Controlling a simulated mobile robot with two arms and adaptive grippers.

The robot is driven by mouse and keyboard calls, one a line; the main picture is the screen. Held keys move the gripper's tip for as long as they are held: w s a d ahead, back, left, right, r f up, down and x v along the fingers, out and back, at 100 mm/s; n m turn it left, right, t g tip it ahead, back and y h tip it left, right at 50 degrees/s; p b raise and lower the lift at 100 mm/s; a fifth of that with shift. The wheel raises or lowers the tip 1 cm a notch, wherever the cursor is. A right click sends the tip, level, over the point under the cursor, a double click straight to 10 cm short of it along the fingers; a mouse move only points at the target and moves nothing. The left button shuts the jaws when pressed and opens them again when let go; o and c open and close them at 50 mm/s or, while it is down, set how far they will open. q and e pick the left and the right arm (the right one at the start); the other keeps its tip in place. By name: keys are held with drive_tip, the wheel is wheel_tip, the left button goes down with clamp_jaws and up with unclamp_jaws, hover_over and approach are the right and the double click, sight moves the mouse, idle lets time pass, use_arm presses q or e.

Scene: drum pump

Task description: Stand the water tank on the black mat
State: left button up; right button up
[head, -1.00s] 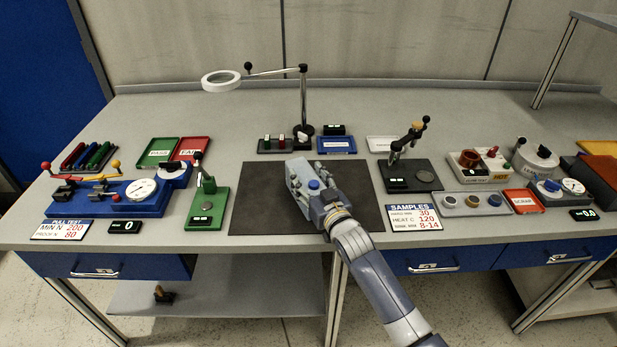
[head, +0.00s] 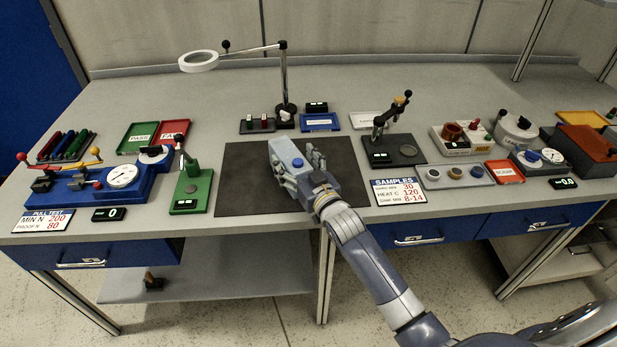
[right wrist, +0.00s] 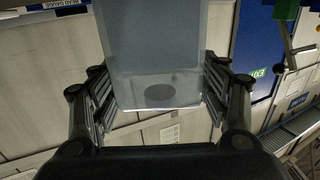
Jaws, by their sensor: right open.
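The far finger is mostly hidden in the head view. My left gripper is out of view.
A green stand (head: 192,188) is left of the mat. A black stand (head: 395,150) and the samples sign (head: 399,191) are close on its right. A magnifier lamp post (head: 284,75) and a blue tray (head: 320,122) stand behind it. Bare mat shows around the tank.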

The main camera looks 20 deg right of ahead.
drive_tip(key=s, duration=0.6)
drive_tip(key=s+d+b, duration=0.1)
drive_tip(key=s, duration=0.3)
drive_tip(key=shift+d+r, duration=0.1)
